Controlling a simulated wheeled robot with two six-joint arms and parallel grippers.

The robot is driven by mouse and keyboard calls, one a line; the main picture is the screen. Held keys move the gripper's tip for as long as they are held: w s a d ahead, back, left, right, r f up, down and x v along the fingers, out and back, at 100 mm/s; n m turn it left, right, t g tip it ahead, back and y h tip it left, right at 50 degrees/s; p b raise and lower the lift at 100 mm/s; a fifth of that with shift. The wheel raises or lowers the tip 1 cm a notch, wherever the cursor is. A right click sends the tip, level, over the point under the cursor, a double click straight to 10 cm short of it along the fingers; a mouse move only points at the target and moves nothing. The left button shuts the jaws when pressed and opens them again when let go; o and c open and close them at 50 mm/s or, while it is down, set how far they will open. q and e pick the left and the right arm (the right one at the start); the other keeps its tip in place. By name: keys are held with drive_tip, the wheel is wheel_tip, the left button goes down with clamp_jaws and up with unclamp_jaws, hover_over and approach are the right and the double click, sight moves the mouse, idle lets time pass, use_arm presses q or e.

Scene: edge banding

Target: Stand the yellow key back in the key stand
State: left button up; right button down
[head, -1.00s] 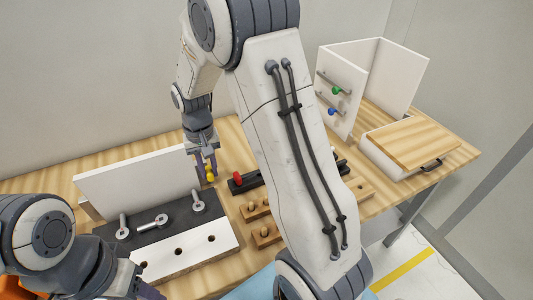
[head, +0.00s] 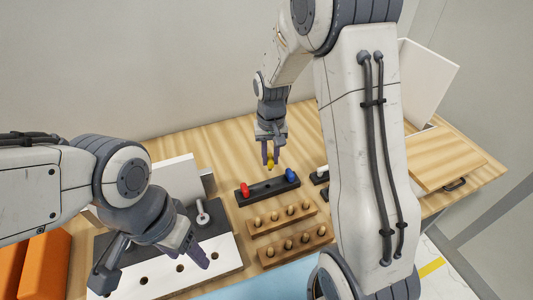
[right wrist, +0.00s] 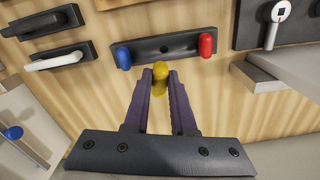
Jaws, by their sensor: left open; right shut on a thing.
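The yellow key (head: 270,163) is held in my right gripper (head: 270,152), just behind the key stand in the head view. In the right wrist view the yellow key (right wrist: 159,75) sits between the purple fingers, its lower part hidden. The key stand (head: 268,188) is a dark bar holding a red key (head: 244,190) and a blue key (head: 291,175). In the right wrist view the stand (right wrist: 180,45) shows an empty hole midway between the two keys; the yellow key is apart from it. My left gripper (head: 188,250) is open and empty above the white holed board.
Two wooden racks with several pegs (head: 282,219) stand in front of the key stand. A dark plate with metal fittings (head: 203,213) and the white holed board (head: 230,250) lie to the left. The table behind is clear.

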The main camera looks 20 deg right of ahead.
sight(269, 169)
drive_tip(key=n+p, duration=0.1)
drive_tip(key=a+n+p, duration=0.1)
drive_tip(key=shift+s+r+p, duration=0.2)
drive_tip(key=shift+s+p, duration=0.1)
drive_tip(key=shift+p, duration=0.05)
drive_tip(key=shift+f+n+p, duration=0.25)
drive_tip(key=shift+n+p, duration=0.05)
use_arm(q)
wheel_tip(269, 169, up, 5)
use_arm(e)
drive_tip(key=shift+s+d+f, duration=0.1)
drive_tip(key=shift+s+f, duration=0.05)
drive_tip(key=shift+f, duration=0.05)
wheel_tip(269, 169, down, 4)
drive_tip(key=b, duration=0.3)
drive_tip(key=shift+b, duration=0.3)
drive_tip(key=shift+f+b, duration=0.4)
drive_tip(key=shift+f, duration=0.2)
use_arm(q)
wheel_tip(269, 169, down, 4)
drive_tip(key=shift+a+f, duration=0.15)
drive_tip(key=shift+f, duration=0.1)
use_arm(e)
drive_tip(key=shift+f, duration=0.25)
use_arm(q)
drive_tip(key=shift+f+b, duration=0.7)
drive_tip(key=shift+b, duration=0.05)
use_arm(e)
drive_tip(key=shift+f, duration=1.05)
